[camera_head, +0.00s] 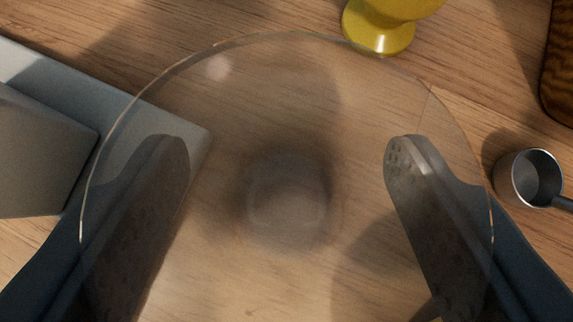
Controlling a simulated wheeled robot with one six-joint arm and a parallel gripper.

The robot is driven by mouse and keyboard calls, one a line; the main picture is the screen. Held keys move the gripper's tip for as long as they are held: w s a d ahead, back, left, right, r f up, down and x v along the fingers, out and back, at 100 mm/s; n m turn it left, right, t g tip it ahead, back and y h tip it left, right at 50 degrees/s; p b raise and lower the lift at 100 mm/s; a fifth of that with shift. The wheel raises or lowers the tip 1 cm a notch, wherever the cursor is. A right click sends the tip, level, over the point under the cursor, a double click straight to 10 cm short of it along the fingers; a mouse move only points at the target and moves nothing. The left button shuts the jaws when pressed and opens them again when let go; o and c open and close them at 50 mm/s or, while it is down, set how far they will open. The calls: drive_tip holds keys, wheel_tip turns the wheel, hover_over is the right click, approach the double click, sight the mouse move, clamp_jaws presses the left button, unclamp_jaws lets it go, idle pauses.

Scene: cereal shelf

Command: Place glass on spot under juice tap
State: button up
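A clear glass (288,85) fills the middle of the view, seen from above through its wide round rim. Its thick base (288,200) shows as a blurred grey disc in the centre. My gripper (288,155) has one finger on each side of the glass, with both fingertips seen through the rim. The glass is centred between the fingers, and they appear shut on its sides; the contact itself is hard to make out. No juice tap or marked spot can be made out.
A pale grey block with a flat base (40,80) stands at the left, its base edge partly behind the glass. A yellow glossy object (385,25) is at the top, a metal measuring cup (530,178) at the right, and a dark wooden item (560,65) at top right. Bare wooden surface (250,18) lies between.

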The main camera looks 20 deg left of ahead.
drive_tip(key=shift+f, duration=0.1)
drive_tip(key=o, duration=1)
drive_tip(key=shift+o, duration=0.2)
drive_tip(key=shift+s+r, duration=0.15)
drive_tip(key=shift+r, duration=0.15)
drive_tip(key=v, duration=1.1)
drive_tip(key=shift+s+r, duration=0.15)
drive_tip(key=shift+s, duration=0.05)
drive_tip(key=shift+d, duration=0.1)
drive_tip(key=shift+r, duration=0.1)
